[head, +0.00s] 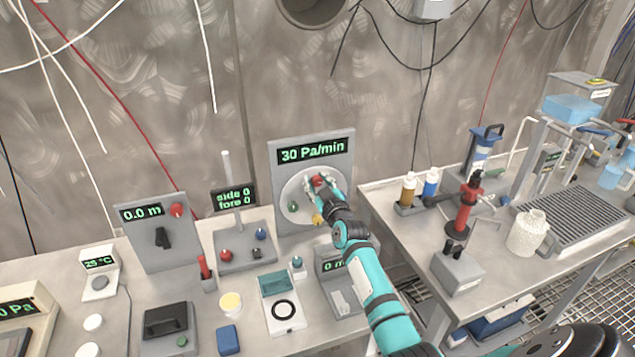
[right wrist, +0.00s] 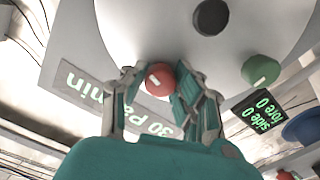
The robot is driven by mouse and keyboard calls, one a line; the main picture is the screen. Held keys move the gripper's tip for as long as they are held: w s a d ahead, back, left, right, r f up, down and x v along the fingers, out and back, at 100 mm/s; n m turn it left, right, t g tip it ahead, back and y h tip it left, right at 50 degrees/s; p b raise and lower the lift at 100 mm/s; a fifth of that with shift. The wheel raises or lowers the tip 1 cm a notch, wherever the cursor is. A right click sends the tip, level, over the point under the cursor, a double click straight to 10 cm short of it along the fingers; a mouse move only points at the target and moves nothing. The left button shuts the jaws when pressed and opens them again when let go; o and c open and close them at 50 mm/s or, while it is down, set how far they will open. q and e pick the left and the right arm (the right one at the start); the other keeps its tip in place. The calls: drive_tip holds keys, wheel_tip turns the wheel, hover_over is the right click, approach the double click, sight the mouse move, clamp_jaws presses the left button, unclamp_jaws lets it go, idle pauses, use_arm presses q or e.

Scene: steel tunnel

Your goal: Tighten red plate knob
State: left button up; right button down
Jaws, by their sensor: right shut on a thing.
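The red plate knob (head: 319,181) sits on the upper part of a round white plate (head: 296,189) on a grey panel whose display reads 30 Pa/min. My right gripper (head: 318,185) reaches it from the lower right and is shut on it. In the right wrist view the red knob (right wrist: 160,79) lies between the two fingertips of my right gripper (right wrist: 158,82). A green knob (head: 293,207) and a yellow knob (head: 317,219) are on the same plate. The green knob also shows in the right wrist view (right wrist: 261,69). My left gripper is not in view.
Left of the panel stand a side/fore display post (head: 234,196) and a 0.0 m panel (head: 157,234) with a red knob. A small 0 m box (head: 336,268) stands below my right arm. A second bench at right holds bottles, a red stand (head: 465,205) and a white jug (head: 527,232).

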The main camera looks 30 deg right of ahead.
drive_tip(key=m, duration=1.1)
drive_tip(key=shift+m, duration=2.2)
drive_tip(key=c, duration=1)
unclamp_jaws()
drive_tip(key=shift+d, duration=0.1)
